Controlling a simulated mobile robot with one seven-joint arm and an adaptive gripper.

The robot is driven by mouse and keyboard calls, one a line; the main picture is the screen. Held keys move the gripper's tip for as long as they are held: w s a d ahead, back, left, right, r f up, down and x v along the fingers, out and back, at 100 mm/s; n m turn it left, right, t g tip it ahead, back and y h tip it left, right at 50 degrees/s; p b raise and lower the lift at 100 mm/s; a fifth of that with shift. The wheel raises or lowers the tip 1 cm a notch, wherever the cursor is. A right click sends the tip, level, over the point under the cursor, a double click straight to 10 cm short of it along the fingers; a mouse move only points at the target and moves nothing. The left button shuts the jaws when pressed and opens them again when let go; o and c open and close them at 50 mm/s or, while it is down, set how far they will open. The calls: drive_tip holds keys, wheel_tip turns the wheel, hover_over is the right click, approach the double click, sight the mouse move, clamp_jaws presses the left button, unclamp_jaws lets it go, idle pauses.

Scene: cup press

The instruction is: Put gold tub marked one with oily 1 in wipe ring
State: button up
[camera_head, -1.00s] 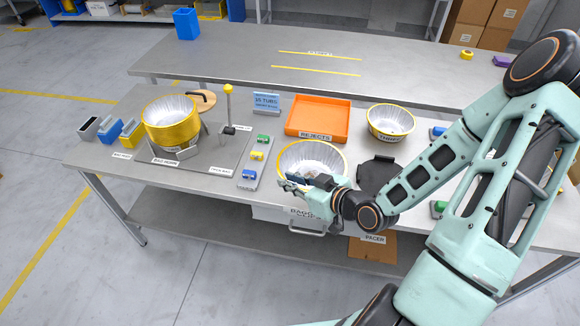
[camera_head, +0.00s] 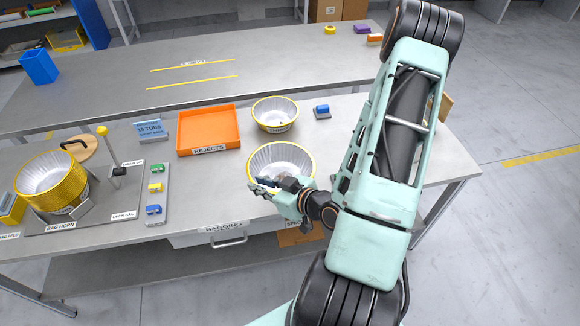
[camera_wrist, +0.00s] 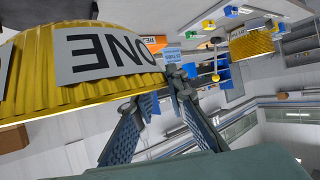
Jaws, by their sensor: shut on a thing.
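The gold tub marked ONE has a pale ribbed inside and a yellow rim in the head view (camera_head: 281,158). Its gold wall and ONE label fill the upper left of the wrist view (camera_wrist: 95,88), where the label appears upside down. My gripper (camera_head: 272,186) is at the tub's near side, shut on its edge; the two fingers also show in the wrist view (camera_wrist: 150,90). The exact contact is partly hidden. I cannot make out any oily mark. I cannot identify the wipe ring; the tub and my arm cover part of the bench there.
The orange rejects tray (camera_head: 208,130) lies behind and left. Another gold-rimmed tub (camera_head: 275,113) stands behind, beside a small blue block (camera_head: 322,109). A gold tub stack (camera_head: 50,180) sits on the bag horn at left. Bare bench shows right of my arm (camera_head: 432,150).

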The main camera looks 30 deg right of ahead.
sight(266, 167)
drive_tip(key=d, duration=0.3)
drive_tip(key=shift+s+r+h, duration=0.1)
drive_tip(key=shift+s+h, duration=0.05)
drive_tip(key=shift+h, duration=0.15)
drive_tip(key=w+b, duration=0.1)
drive_tip(key=w+d+f+b, duration=0.1)
drive_tip(key=b, duration=0.1)
drive_tip(key=shift+w+f, duration=0.2)
drive_tip(key=shift+f, duration=0.1)
drive_tip(key=w+b, duration=0.1)
drive_tip(key=b, duration=0.3)
drive_tip(key=f+b, duration=0.1)
drive_tip(key=b, duration=0.3)
drive_tip(key=shift+w+d+b, duration=0.25)
drive_tip(key=shift+w+b, duration=0.05)
drive_tip(key=shift+w, duration=0.1)
